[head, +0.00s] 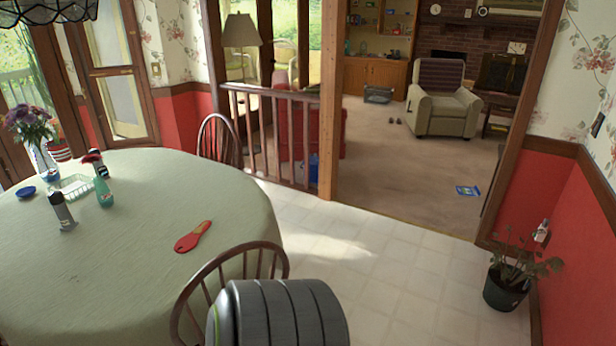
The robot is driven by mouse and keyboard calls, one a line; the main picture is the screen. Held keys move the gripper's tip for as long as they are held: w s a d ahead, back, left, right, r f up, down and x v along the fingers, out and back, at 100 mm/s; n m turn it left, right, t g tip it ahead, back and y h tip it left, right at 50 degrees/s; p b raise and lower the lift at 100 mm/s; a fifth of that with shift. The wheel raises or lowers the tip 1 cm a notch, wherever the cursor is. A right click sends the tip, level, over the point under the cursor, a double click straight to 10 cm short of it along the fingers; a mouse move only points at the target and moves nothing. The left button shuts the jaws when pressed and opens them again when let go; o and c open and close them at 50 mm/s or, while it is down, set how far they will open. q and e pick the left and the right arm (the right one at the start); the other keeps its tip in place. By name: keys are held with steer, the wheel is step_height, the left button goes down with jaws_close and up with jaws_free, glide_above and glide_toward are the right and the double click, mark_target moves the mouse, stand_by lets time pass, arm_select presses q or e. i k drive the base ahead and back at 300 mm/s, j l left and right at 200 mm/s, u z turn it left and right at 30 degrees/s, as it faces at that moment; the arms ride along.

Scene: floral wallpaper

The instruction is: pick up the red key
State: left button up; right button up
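The red key (193,237) lies flat on the pale green tablecloth of the round table (130,280), right of the table's middle. It has a wide rounded end at the lower left and a narrower end pointing to the upper right. Nothing covers it, and the cloth around it is bare. Neither of my grippers shows in the head view.
A spray can (62,211), a teal bottle (104,193) and a wire basket (75,186) stand on the table's left part, near a flower vase (42,158). A wooden chair (235,262) stands at the near right edge. A potted plant (505,288) stands right; the tile floor (390,275) between is clear.

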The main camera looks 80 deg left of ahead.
mark_target(187, 243)
steer(key=u, duration=3.3)
steer(key=i+z, duration=0.35)
steer(key=i, duration=0.15)
steer(key=i+j+z, duration=0.3)
steer(key=i, duration=0.15)
steer(key=i+l, duration=0.05)
steer(key=l, duration=0.05)
